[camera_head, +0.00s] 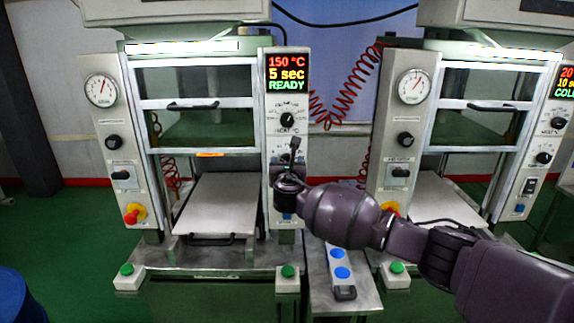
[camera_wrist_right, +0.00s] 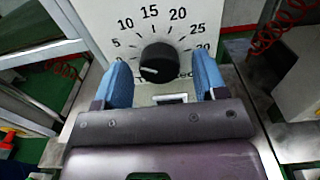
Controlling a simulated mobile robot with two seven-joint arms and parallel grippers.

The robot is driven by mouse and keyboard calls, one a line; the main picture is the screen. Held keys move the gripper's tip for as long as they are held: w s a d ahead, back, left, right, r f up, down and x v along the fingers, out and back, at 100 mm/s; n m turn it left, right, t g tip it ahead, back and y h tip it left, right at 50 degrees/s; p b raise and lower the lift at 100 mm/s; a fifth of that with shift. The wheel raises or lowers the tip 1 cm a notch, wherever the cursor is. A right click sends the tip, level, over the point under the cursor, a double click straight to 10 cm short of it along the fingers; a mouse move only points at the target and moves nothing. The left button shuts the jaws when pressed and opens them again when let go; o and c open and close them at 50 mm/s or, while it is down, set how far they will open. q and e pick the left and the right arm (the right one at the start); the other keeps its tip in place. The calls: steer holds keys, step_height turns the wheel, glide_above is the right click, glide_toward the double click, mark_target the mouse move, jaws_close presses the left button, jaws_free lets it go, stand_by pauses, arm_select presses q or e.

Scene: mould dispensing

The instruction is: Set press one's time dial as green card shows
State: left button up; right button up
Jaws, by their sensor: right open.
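The left-hand press has a control panel (camera_head: 287,95) whose display (camera_head: 287,74) reads 150 °C, 5 sec, READY. Its heat dial (camera_head: 287,120) sits below the display. The time dial's black knob (camera_wrist_right: 158,62) shows in the right wrist view, on a white plate with a scale running up to 30. My right gripper (camera_head: 291,165) is at this panel and covers the time dial in the head view. In the wrist view its blue fingers are open, one on each side of the knob, with gaps showing. I see no green card. My left gripper is not in view.
A second press (camera_head: 405,87) stands at the right with a similar panel. Red coiled hoses (camera_head: 342,92) hang between the presses. A pale platen (camera_head: 218,203) sits low in the left press. A box with blue buttons (camera_head: 340,272) and green buttons (camera_head: 288,271) are at the front.

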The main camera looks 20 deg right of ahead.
steer(key=c, duration=0.9)
steer(key=shift+m, duration=0.3)
steer(key=shift+a+m+b, duration=0.1)
steer(key=shift+m+b, duration=1.8)
steer(key=shift+m, duration=6.6)
steer(key=shift+r, duration=0.1)
